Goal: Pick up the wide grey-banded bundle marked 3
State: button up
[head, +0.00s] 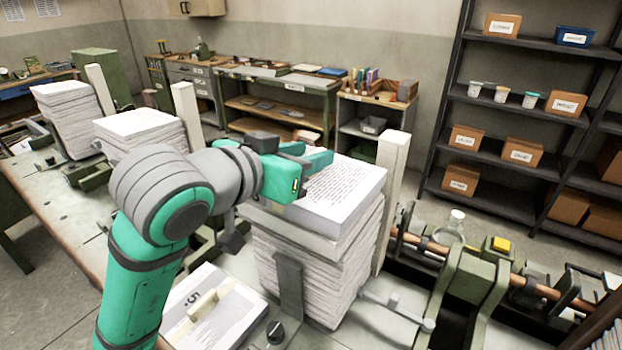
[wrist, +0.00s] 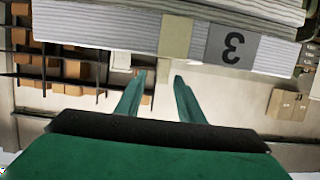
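The bundle marked 3 (wrist: 130,28) crosses the top of the wrist view, its edge face towards the camera. It has a pale strip and a grey patch with an upside-down 3. More paper layers show beyond it. In the head view a tall paper stack (head: 315,265) stands with a printed sheet on top; no 3 can be read there. My gripper (head: 318,160) is over the stack's far left part. In the wrist view its two green fingers (wrist: 158,85) are apart with nothing between them, close to the bundle's edge in the picture.
A pale upright post (head: 393,185) stands at the stack's right, and a metal bracket (head: 290,290) at its front. Two more paper stacks (head: 140,132) (head: 68,115) stand at left. A bottle (head: 450,232) and clamps are at right.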

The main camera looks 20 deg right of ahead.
jog(key=shift+x, duration=2.75)
jog(key=shift+a+f, duration=0.1)
grip_shut()
